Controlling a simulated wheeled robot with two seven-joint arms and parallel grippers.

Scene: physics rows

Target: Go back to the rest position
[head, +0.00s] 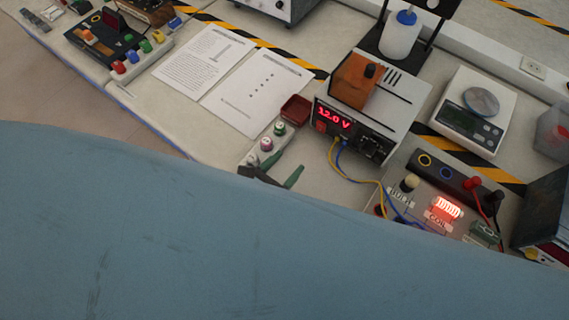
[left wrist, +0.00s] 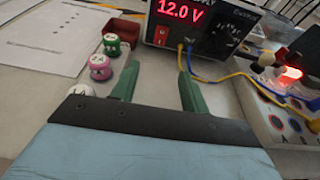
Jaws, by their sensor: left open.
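My left gripper (head: 286,164) is open, with two green fingers spread apart. It also shows in the left wrist view (left wrist: 157,84), with nothing between the fingers. It hovers over the bench in front of the power supply (head: 366,115), which reads 12.0 V and is lit red. The power supply (left wrist: 207,30) also shows past the fingertips. Small green, pink and white capped pieces (left wrist: 100,66) are just left of the fingers. My right gripper is not in view. My large blue arm link hides the lower part of the head view.
A circuit board with a glowing coil (head: 447,208) lies to the right, joined by blue and yellow wires. A small red tray (head: 296,110) and printed sheets (head: 257,90) lie behind left. A scale (head: 473,115) stands at the right. Dark boxes crowd the right edge.

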